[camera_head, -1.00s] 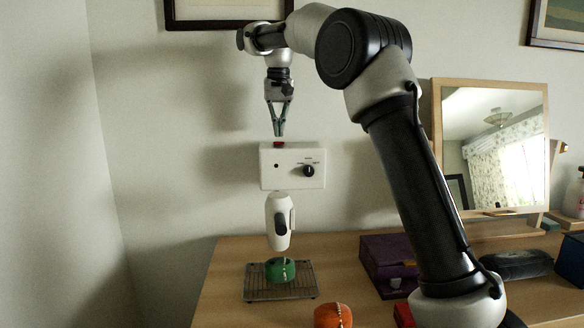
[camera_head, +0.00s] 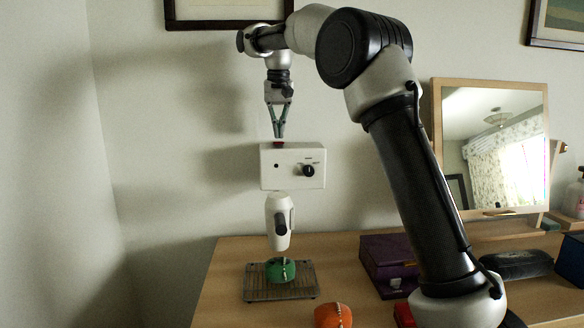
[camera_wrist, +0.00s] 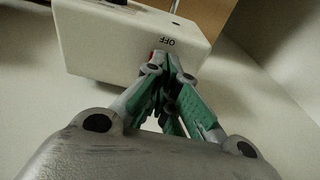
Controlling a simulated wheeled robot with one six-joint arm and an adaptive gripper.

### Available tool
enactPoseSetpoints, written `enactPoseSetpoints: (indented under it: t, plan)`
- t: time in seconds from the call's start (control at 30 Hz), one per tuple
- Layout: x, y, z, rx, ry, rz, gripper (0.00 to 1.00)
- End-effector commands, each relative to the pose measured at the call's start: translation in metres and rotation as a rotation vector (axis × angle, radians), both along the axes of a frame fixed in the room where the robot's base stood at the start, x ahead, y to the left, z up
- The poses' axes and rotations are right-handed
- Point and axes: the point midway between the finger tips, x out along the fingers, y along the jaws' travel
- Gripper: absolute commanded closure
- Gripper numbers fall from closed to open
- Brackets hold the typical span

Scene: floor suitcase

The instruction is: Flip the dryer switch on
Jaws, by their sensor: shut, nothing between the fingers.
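The dryer (camera_head: 292,166) is a white box on the wall, with a black knob (camera_head: 308,170) on its front and a white handpiece (camera_head: 278,222) below it. A small red switch (camera_head: 279,143) sits on top of the box. My gripper (camera_head: 279,137) points down with its fingers shut and empty, its tips at the switch; whether they touch it I cannot tell. In the wrist view, the word OFF shows on the box (camera_wrist: 105,45) beside my fingertips (camera_wrist: 172,58). There the red switch (camera_wrist: 151,54) is mostly hidden by the fingers.
Below is a wooden table (camera_head: 228,270) with a wire rack (camera_head: 308,283) bearing a green round thing (camera_head: 280,269). An orange round thing (camera_head: 332,316), a purple box (camera_head: 390,262) and a mirror (camera_head: 496,145) are further right. The wall left of the dryer is clear.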

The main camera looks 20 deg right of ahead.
Motion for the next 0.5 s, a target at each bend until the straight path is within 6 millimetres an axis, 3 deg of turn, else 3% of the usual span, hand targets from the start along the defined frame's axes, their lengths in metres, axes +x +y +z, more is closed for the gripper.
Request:
enactPoseSetpoints:
  t: [0.5]
  plan:
    - [-0.0002,0.0000,-0.0077,0.000,0.000,0.000,1.00]
